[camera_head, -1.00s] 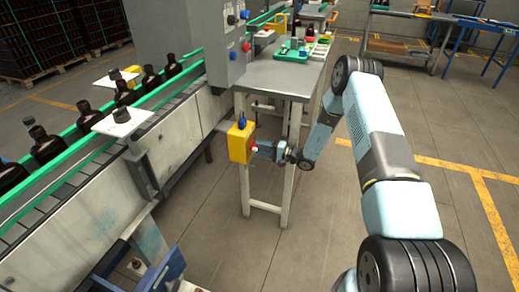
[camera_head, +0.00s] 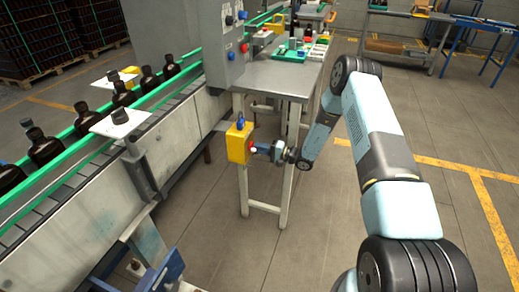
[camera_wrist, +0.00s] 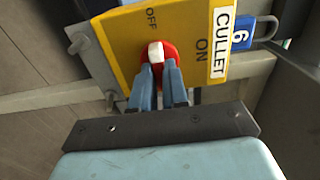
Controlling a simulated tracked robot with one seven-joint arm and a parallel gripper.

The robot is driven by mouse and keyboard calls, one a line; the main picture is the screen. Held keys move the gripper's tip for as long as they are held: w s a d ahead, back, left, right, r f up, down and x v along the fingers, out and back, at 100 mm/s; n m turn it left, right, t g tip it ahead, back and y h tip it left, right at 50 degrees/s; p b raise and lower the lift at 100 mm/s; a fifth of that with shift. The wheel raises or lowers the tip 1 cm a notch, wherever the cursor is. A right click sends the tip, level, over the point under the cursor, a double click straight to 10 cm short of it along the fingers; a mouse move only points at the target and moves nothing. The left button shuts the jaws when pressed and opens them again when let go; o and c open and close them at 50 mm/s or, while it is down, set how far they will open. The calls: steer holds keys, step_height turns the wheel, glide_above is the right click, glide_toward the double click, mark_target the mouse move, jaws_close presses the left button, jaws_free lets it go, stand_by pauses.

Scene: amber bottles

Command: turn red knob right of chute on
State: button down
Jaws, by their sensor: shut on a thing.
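The red knob (camera_wrist: 170,50) sits on a yellow box (camera_wrist: 125,42) marked OFF, ON and CULLET. It has a white bar across its middle, whose far end points about toward OFF. The yellow box (camera_head: 238,148) is mounted by the front leg of the grey table in the head view. My gripper (camera_wrist: 159,66) has its two blue fingers on either side of the knob's white bar, shut on it. The fingertips hide the near part of the knob. In the head view my gripper (camera_head: 258,149) meets the box's right side. I cannot clearly make out a chute.
The grey table (camera_head: 275,78) stands above the box. A conveyor with amber bottles (camera_head: 125,94) runs at left. Open floor (camera_head: 330,230) lies right of the table.

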steer(key=shift+s+f+m, duration=0.15)
steer(key=shift+m, duration=0.15)
steer(key=m, duration=1.7)
steer(key=shift+w+d, duration=0.2)
steer(key=shift+d, duration=0.05)
steer(key=shift+w+m, duration=0.1)
steer(key=shift+m, duration=0.2)
steer(key=c, duration=1.4)
jaws_free()
steer(key=shift+d, duration=0.1)
steer(key=shift+c, duration=0.2)
steer(key=o, duration=0.3)
steer(key=shift+a, duration=0.2)
